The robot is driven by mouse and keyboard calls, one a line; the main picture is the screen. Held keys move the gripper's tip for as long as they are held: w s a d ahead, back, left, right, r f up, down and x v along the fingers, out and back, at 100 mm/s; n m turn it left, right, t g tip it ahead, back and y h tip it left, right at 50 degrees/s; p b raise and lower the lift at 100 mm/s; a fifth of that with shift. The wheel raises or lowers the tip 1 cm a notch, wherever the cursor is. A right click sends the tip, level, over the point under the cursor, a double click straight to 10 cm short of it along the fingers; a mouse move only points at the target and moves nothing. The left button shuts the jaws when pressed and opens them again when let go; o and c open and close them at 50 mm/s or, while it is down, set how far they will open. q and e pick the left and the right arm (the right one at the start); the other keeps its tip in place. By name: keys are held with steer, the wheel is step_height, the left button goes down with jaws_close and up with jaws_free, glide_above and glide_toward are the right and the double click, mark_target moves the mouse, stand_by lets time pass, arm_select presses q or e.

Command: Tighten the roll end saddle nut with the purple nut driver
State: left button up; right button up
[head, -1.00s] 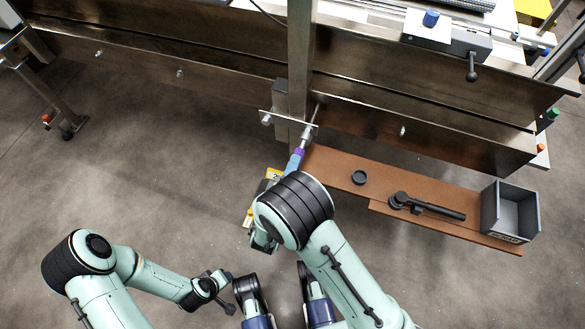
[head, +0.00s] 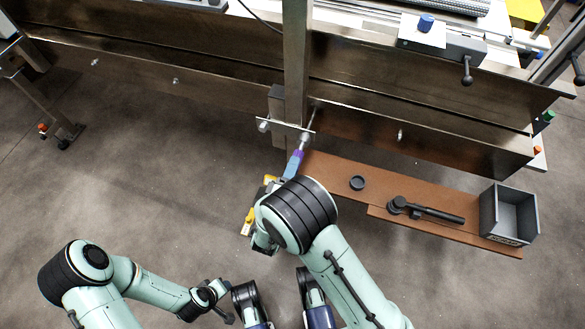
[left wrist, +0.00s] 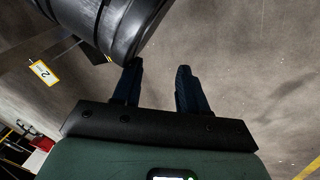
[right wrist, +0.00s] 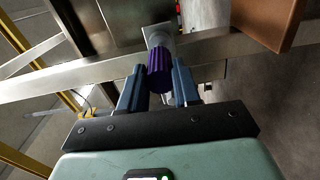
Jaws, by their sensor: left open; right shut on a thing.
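The purple nut driver (head: 297,158) is held in my right gripper (head: 291,170), below the metal cross bar (head: 284,124) at the frame's upright post. Its grey front end (head: 304,140) points up at the bar's right end, where a thin rod sticks out beyond. In the right wrist view the purple grip (right wrist: 159,72) sits between the two blue fingers of my right gripper (right wrist: 158,85). The driver's front end hides the saddle nut, so I cannot tell how they engage. My left gripper (left wrist: 158,85) is open and empty over the floor.
The steel conveyor beam (head: 200,75) spans the back.

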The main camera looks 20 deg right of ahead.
steer(key=shift+m, duration=0.6)
arm_select(q)
steer(key=shift+s+a+f+g, duration=0.1)
steer(key=shift+s+f+g, duration=0.15)
steer(key=shift+s, duration=0.55)
arm_select(e)
steer(key=v, duration=0.5)
